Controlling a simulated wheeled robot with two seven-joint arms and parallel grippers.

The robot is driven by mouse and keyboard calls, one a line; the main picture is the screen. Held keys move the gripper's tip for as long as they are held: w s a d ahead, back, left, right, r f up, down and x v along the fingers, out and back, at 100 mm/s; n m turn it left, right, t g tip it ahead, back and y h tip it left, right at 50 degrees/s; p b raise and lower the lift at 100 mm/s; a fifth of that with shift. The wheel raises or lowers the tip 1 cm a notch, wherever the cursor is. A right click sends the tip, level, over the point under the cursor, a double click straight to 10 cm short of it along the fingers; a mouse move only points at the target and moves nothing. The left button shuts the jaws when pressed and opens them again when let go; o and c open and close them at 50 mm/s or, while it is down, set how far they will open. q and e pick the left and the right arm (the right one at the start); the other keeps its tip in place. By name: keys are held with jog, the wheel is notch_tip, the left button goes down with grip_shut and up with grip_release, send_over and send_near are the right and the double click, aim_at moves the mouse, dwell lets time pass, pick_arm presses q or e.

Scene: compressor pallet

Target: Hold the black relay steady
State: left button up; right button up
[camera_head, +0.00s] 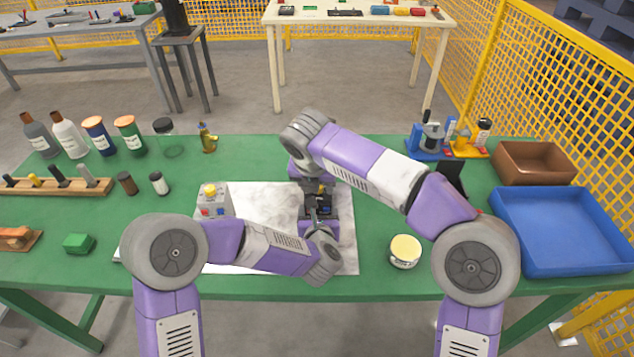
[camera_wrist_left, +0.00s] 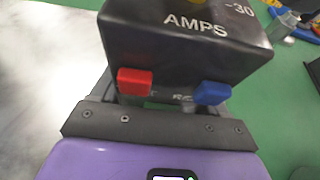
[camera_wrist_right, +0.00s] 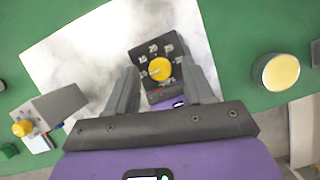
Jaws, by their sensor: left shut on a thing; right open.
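The black relay (camera_wrist_left: 185,45) has AMPS lettering, a red terminal (camera_wrist_left: 134,81) and a blue terminal (camera_wrist_left: 212,93). It fills the top of the left wrist view, with my left gripper (camera_wrist_left: 165,100) shut on it. In the right wrist view the relay (camera_wrist_right: 145,52) shows its yellow dial (camera_wrist_right: 160,69) and dark marked face over the pale sheet. My right gripper (camera_wrist_right: 162,78) is open above it, its fingers to either side of the dial. In the head view the relay (camera_head: 325,209) is mostly hidden between my two grippers.
A grey box with a yellow button (camera_head: 213,203) stands left of the relay on the pale sheet (camera_head: 262,205). A cream-lidded tin (camera_head: 405,251) stands to the right. A blue tray (camera_head: 570,268) and brown bin (camera_head: 535,182) lie far right. Bottles (camera_head: 68,136) line the back left.

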jog(key=shift+c, duration=0.5)
grip_shut()
jog(key=shift+m, duration=0.3)
jog(key=m, duration=0.1)
jog(key=m+h, duration=0.1)
jog(key=m, duration=0.1)
jog(key=shift+w+a+m+g+h, duration=0.1)
jog(key=shift+a+m+g+h, duration=0.1)
jog(key=shift+m+g+h, duration=0.15)
jog(key=m, duration=0.2)
jog(key=m+g+h, duration=0.1)
jog(key=m, duration=0.1)
jog(key=shift+w+a+m, duration=0.1)
jog(key=shift+w+m, duration=0.05)
jog(key=shift+m, duration=0.1)
